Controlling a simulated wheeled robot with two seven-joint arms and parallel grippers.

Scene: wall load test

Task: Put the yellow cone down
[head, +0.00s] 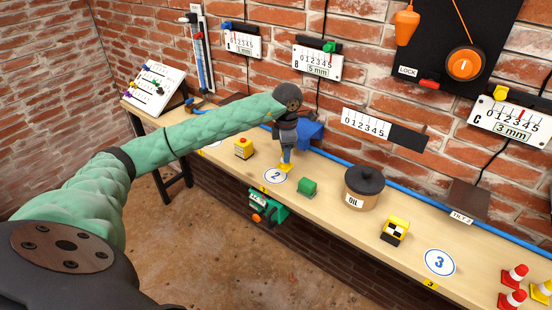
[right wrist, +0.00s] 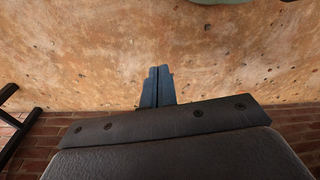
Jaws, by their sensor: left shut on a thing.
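My left gripper (head: 286,158) points down over the bench and is shut on a yellow cone (head: 285,168). The fingers hide most of this cone; only its yellow lower part shows. It is at the back edge of the white round mark 2 (head: 275,176); I cannot tell whether it touches the bench. Another yellow cone (head: 541,291) with a white band stands at the far right end. My right gripper (right wrist: 156,87) shows in the right wrist view with its fingers together and nothing between them, above bare floor.
On the bench (head: 325,205), a green block (head: 307,187) is close right of mark 2, then an OIL pot (head: 363,188) and a yellow-black checkered block (head: 395,231). A yellow box with a red button (head: 243,148) is to the left. Mark 3 (head: 440,262) is clear. Red cones (head: 514,275) stand at right.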

